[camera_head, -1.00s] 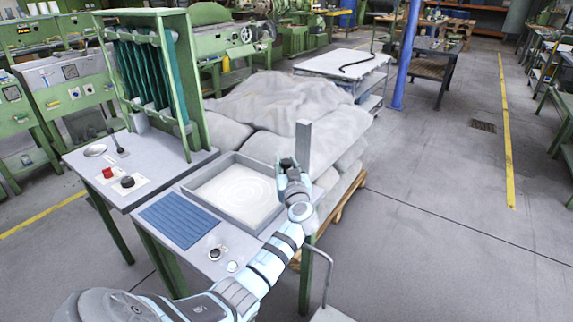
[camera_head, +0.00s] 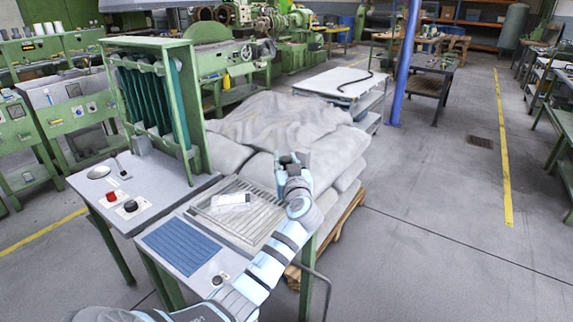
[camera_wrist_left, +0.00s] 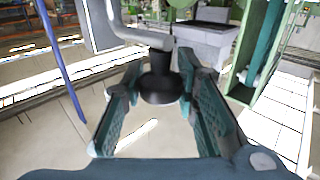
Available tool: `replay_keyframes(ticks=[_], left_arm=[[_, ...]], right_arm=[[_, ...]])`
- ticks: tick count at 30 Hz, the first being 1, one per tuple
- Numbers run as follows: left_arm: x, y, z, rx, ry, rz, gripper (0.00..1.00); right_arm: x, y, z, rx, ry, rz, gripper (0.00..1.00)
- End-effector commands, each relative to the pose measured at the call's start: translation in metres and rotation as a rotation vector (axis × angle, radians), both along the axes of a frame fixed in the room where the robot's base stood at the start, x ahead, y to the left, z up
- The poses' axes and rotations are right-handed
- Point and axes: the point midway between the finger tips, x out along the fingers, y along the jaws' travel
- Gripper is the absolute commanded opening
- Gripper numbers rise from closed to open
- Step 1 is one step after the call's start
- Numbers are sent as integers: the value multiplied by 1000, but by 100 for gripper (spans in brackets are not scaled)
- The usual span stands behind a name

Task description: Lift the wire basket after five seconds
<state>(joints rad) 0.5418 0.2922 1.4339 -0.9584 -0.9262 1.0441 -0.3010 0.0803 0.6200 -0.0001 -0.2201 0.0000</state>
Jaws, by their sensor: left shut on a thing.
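My left gripper (camera_head: 292,160) is over the right back edge of the bench. In the left wrist view its fingers (camera_wrist_left: 160,78) are on either side of a dark round knob (camera_wrist_left: 160,86) on a bent grey tube (camera_wrist_left: 138,35), and it is shut on the knob. In the head view the knob is mostly hidden by the gripper. No wire basket can be made out for certain. A grey slatted tray surface (camera_head: 258,222) is in the bench top, with a small white block (camera_head: 231,200) on it. My right gripper is not in view.
A blue ribbed mat (camera_head: 186,247) lies at the bench front. A green frame with dark green curtains (camera_head: 150,95) stands at the back left, near a red button (camera_head: 110,195). Grey sacks (camera_head: 270,125) are piled behind the bench.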

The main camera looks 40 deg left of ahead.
Motion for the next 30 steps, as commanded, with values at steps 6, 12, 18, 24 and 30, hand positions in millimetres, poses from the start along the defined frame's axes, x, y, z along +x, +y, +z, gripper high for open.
replay_keyframes(ticks=[6, 12, 18, 24, 30], left_arm=[[0, 0, 5, 8, -8, -1, 49], [0, 0, 3, 6, -5, -1, 49], [-5, -8, 2, 5, -4, -2, 49], [-36, -48, 1, 1, -6, -4, 49], [-66, -85, 2, 1, -6, -3, 49]], right_arm=[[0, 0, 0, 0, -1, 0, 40], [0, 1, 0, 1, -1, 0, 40], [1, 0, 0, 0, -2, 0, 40], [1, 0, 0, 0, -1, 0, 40], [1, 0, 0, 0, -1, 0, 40]])
